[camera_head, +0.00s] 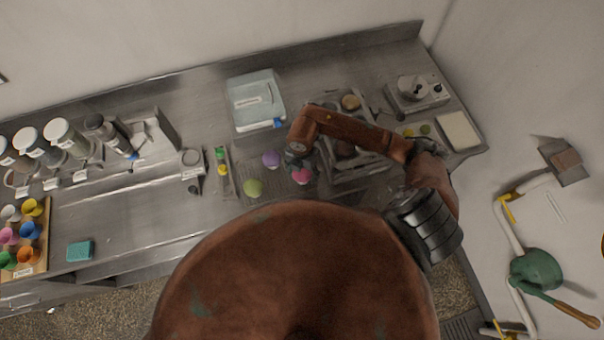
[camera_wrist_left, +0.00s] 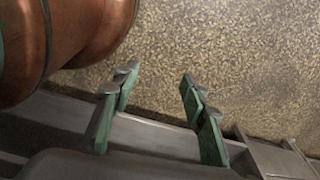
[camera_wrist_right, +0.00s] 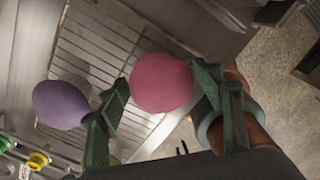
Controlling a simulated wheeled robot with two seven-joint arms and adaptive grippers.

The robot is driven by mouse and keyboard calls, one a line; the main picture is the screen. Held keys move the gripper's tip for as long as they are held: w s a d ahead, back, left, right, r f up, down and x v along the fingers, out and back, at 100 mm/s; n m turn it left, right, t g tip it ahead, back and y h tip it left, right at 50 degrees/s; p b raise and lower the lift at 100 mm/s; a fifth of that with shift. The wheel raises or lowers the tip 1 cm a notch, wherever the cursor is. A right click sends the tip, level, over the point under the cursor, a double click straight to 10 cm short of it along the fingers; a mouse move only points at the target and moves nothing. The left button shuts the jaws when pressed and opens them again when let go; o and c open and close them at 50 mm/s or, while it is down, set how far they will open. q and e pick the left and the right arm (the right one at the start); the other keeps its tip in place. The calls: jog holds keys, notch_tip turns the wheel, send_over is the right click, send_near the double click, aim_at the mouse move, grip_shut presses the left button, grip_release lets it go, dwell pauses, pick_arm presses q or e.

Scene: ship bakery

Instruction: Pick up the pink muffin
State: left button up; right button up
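The pink muffin (camera_head: 301,177) is on the wire rack at the middle of the counter, partly covered by my right gripper (camera_head: 297,158) in the head view. In the right wrist view the pink muffin (camera_wrist_right: 162,83) lies between the two fingertips of my right gripper (camera_wrist_right: 160,82). These fingers are spread wide, one on each side of it; firm contact cannot be made out. My left gripper (camera_wrist_left: 158,95) is open and empty above the floor and the counter's edge, seen only in the left wrist view.
A purple muffin (camera_head: 271,159) and a green muffin (camera_head: 253,188) stand close on the left. The purple muffin (camera_wrist_right: 61,105) is near the left finger in the right wrist view. A lidded clear box (camera_head: 256,99) stands behind. A scale-like device (camera_head: 416,92) is at the right.

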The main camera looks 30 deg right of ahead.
pick_arm(q)
jog(key=shift+s+f, duration=0.1)
jog(key=shift+s, duration=0.75)
pick_arm(e)
jog(key=c, duration=0.6)
